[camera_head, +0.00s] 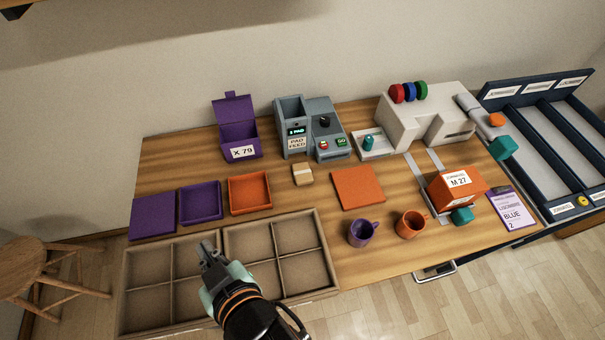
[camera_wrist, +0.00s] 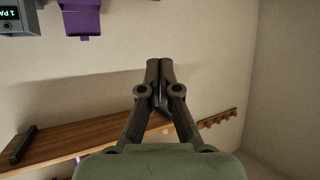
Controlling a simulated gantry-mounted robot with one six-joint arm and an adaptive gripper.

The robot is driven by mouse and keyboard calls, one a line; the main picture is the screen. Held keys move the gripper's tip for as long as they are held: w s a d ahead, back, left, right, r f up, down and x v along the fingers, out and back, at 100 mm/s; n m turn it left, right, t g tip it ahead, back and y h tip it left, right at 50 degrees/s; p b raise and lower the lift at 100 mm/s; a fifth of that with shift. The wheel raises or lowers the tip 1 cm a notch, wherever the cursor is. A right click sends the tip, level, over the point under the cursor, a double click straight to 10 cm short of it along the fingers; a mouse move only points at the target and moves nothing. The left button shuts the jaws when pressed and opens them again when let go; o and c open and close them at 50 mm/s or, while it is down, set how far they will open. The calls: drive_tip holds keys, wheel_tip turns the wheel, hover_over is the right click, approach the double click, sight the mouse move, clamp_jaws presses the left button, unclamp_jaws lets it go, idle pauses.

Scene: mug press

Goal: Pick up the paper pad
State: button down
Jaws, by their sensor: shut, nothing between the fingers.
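The paper pad appears to be the small tan block (camera_head: 302,174) with a pale band, lying on the wooden table in front of the grey pad feed machine (camera_head: 309,128). My gripper (camera_head: 204,248) is above the divided cardboard tray, to the left of the pad and nearer the front. Its fingers are shut and empty. In the wrist view the fingertips (camera_wrist: 159,64) are together, with bare wall behind them. The pad does not show in the wrist view.
The cardboard tray (camera_head: 219,259) looks empty. A purple tray (camera_head: 200,202) and an orange tray (camera_head: 249,193) stand left of the pad, an orange panel (camera_head: 357,188) right of it. Two mugs, purple (camera_head: 362,232) and orange (camera_head: 410,223), stand near the front.

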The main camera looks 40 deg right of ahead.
drive_tip(key=shift+c, duration=0.8)
unclamp_jaws()
